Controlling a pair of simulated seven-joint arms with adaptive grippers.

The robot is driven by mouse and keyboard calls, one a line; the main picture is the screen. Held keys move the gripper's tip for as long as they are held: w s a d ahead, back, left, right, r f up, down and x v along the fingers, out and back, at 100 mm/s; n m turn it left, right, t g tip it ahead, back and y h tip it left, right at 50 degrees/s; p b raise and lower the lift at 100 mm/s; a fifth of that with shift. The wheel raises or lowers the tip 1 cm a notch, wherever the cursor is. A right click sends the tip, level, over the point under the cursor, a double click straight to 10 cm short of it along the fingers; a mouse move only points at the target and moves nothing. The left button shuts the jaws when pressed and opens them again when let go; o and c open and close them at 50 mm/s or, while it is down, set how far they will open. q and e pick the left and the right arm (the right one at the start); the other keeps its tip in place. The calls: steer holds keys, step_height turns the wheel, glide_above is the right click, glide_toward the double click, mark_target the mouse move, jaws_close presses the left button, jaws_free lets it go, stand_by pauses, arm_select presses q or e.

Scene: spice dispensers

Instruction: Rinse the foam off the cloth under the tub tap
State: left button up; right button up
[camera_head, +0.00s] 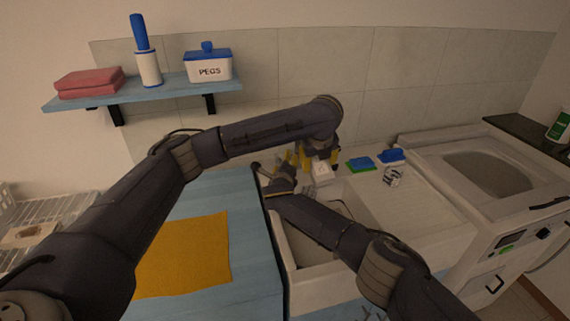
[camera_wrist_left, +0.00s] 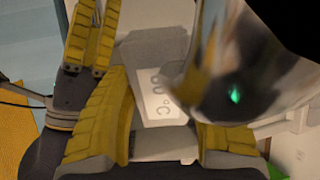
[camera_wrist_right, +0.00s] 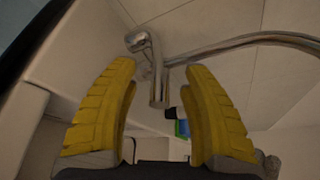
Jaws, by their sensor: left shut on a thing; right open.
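My left gripper (camera_head: 318,160) reaches in behind the tub (camera_head: 312,279). In the left wrist view its fingers are shut on a pale block (camera_wrist_left: 158,146) with a "°C" label, whose first digits are partly hidden. A blurred chrome part (camera_wrist_left: 240,85) covers much of the right finger. My right gripper (camera_wrist_right: 158,80) is open and empty, with the chrome tap (camera_wrist_right: 158,92) beyond and between its fingertips. In the head view my arms hide most of the tap. A flat mustard cloth (camera_head: 190,257) lies on the blue counter; I cannot tell whether it is the task's cloth. I see no foam.
A green-and-blue sponge (camera_head: 361,164) and a blue object (camera_head: 391,155) lie behind the tub's ridged right side. A small patterned cup (camera_head: 392,176) stands nearby. A blue shelf (camera_head: 140,94) holds folded pink cloths, a roller and a pegs box. A washer (camera_head: 480,180) stands at right.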

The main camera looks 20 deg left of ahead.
steer(key=shift+w, duration=0.2)
steer(key=shift+c, duration=0.5)
jaws_close()
